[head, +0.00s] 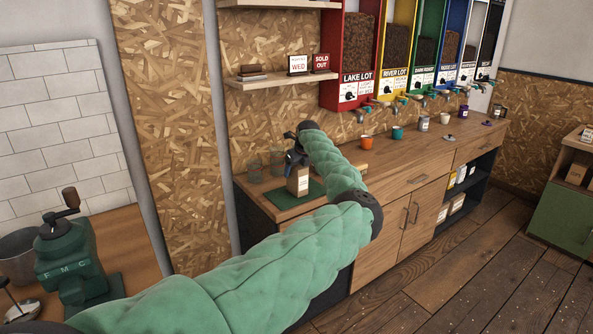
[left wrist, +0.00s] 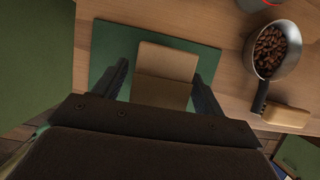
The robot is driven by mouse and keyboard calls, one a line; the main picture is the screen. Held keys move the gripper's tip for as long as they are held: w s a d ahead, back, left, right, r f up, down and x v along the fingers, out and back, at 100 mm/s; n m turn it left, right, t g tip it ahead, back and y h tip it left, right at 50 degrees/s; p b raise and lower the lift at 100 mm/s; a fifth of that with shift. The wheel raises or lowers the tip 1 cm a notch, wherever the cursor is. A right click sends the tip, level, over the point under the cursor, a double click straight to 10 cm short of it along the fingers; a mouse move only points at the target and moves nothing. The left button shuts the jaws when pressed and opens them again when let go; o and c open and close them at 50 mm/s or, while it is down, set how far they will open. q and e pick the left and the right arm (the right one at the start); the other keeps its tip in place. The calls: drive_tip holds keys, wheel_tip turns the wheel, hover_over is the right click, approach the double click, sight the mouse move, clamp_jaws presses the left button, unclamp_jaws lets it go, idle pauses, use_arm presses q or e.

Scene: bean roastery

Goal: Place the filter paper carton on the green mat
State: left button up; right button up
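The filter paper carton (head: 298,183), a brown box with a pale label, stands upright on the green mat (head: 281,199) at the counter's near left end. In the left wrist view the carton (left wrist: 168,62) is seen from above, with the mat (left wrist: 112,42) around it. My left gripper (head: 297,160) is over the carton's top. Its fingers (left wrist: 160,72) are spread on either side of the carton, with a strip of mat showing between the left finger and the box. My right gripper is not in view.
Clear glasses (head: 255,171) stand behind the mat. A metal scoop of beans (left wrist: 271,50) lies right of it in the wrist view, near a wooden block (left wrist: 285,115). An orange cup (head: 366,142) and teal cup (head: 397,132) stand farther along. A shelf (head: 280,81) hangs above.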

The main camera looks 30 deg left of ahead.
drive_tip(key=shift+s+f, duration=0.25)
use_arm(q)
drive_tip(key=shift+r, duration=0.3)
drive_tip(key=shift+d+r, duration=0.2)
drive_tip(key=shift+r, duration=0.05)
drive_tip(key=shift+b+v, duration=0.4)
drive_tip(key=shift+v, duration=0.6)
drive_tip(key=b+v, duration=0.2)
drive_tip(key=v, duration=0.7)
drive_tip(key=shift+r, duration=0.1)
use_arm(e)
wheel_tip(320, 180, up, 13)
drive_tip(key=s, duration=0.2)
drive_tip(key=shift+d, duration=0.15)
